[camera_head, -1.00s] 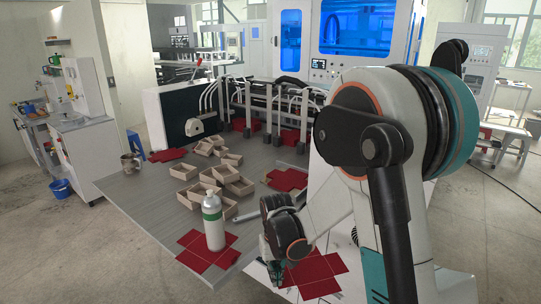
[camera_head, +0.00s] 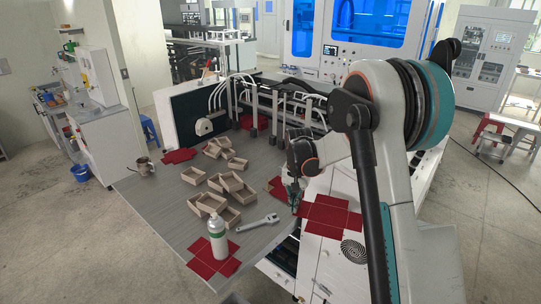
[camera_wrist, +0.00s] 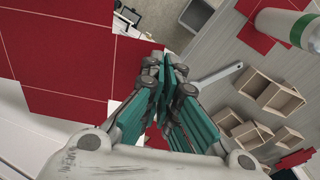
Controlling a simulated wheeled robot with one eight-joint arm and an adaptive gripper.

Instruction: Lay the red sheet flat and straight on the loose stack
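The red sheet (camera_head: 330,214) is cross-shaped, with pale crease lines. It hangs out to the right of my gripper (camera_head: 294,208), above the white cabinet. In the wrist view the sheet (camera_wrist: 65,60) fills the upper left, and my gripper (camera_wrist: 170,65) looks shut on its edge. The fingers hide the exact grip. The loose stack (camera_head: 274,184) of red sheets lies at the table's right edge, just behind and left of my gripper, partly hidden by it. A bit of red beneath the fingers shows in the wrist view; I cannot tell which sheet it is.
A white bottle (camera_head: 219,240) stands on another red sheet (camera_head: 201,266) at the table's front. A wrench (camera_head: 257,221) lies between it and my gripper. Several open cardboard trays (camera_head: 213,203) cover the middle. Machine rods (camera_head: 276,122) rise behind.

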